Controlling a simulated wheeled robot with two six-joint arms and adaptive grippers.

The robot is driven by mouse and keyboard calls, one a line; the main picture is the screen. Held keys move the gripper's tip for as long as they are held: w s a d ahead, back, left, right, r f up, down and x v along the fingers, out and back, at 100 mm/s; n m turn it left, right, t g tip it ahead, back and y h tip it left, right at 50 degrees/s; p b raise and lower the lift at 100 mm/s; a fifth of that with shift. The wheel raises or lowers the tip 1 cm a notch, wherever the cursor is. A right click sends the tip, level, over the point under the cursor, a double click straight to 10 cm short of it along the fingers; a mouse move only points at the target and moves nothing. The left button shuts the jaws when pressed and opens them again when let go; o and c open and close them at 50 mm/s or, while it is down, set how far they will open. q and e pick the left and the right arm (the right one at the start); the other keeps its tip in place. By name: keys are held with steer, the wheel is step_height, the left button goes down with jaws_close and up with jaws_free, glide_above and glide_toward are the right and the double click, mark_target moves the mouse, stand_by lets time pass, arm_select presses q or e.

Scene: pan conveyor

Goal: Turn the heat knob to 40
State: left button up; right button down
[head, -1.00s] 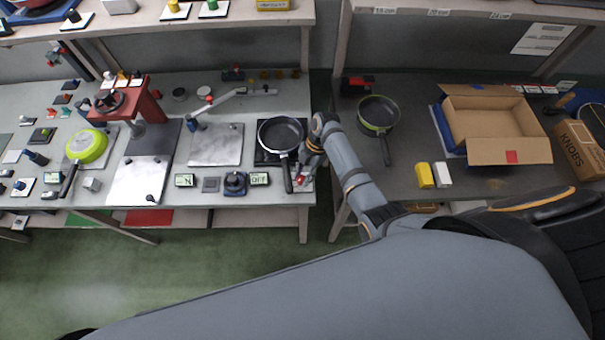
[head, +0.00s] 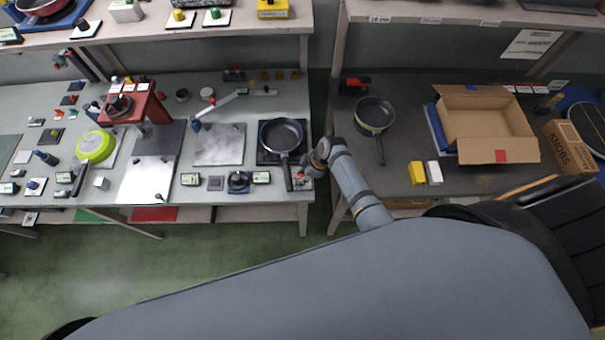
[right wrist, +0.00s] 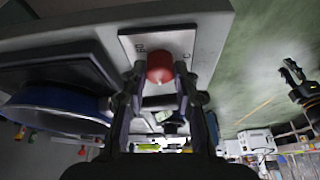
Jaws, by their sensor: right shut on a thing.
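The red knob (right wrist: 160,68) is round and sits on a pale plate (right wrist: 131,44) with small dark markings, too small to read. In the right wrist view my right gripper (right wrist: 159,80) has one finger on each side of the knob and is shut on it. In the head view the right gripper (head: 308,174) is at the table's front right corner, beside the black pan (head: 281,134) on its dark burner (head: 264,157). The knob is mostly hidden there. A dark gripper (right wrist: 291,74), seemingly my left, shows far right in the wrist view, fingers apart.
The pan's handle (head: 288,174) points to the front edge, close to my right gripper. A dark blue dial (head: 238,182) stands to the left between small displays. On the right table are another pan (head: 375,112), yellow and white blocks, and an open cardboard box (head: 495,150).

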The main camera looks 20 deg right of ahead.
steer(key=shift+m+t, duration=0.3)
steer(key=shift+m, duration=0.3)
steer(key=shift+r, duration=0.1)
steer(key=c, duration=1.3)
jaws_free()
steer(key=v, duration=1.2)
steer(key=shift+a, duration=0.2)
steer(key=shift+s, duration=0.1)
